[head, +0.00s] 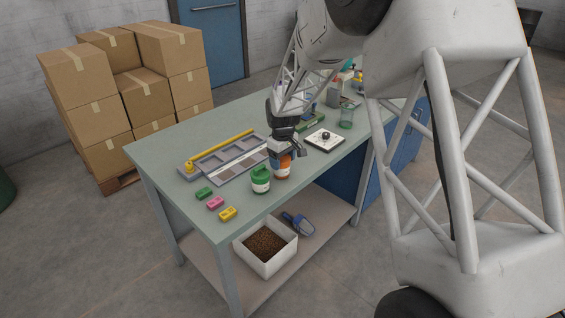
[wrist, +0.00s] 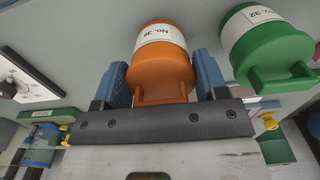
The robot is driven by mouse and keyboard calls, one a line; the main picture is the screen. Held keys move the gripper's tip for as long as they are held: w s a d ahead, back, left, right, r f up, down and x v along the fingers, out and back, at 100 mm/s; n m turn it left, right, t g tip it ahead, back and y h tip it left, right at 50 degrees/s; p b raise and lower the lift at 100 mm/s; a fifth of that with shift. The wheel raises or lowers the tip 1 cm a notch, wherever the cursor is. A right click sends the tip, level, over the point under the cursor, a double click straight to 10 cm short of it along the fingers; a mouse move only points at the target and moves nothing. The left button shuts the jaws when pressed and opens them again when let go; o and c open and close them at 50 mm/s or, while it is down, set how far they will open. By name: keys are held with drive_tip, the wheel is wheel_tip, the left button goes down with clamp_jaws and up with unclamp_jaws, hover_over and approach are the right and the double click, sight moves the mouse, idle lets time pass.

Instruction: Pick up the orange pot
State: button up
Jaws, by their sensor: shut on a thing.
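The orange pot (head: 282,168) stands on the green bench top, partly hidden by my gripper in the head view. In the wrist view the orange pot (wrist: 163,72) shows its orange lid with a raised handle and a white label reading "No. 30". My gripper (wrist: 161,75) has one blue finger on each side of the orange pot and is shut on it. In the head view my gripper (head: 283,155) reaches down from above. I cannot tell whether the pot is lifted at all.
A green pot (head: 261,180), labelled "No. 32" in the wrist view (wrist: 268,45), stands close beside the orange pot. A grey tray (head: 215,163) and green, pink and yellow blocks (head: 216,203) lie to the left. A white plate with a black knob (head: 325,139) lies to the right.

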drive_tip(key=shift+r, duration=0.45)
wheel_tip(320, 180, up, 2)
drive_tip(key=shift+r, duration=0.1)
drive_tip(key=s+d+r, duration=0.1)
drive_tip(key=s+d, duration=0.2)
drive_tip(key=s, duration=1.2)
drive_tip(key=shift+s+r, duration=0.15)
drive_tip(key=shift+s, duration=0.15)
drive_tip(key=shift+d, duration=0.15)
drive_tip(key=shift+w, duration=0.1)
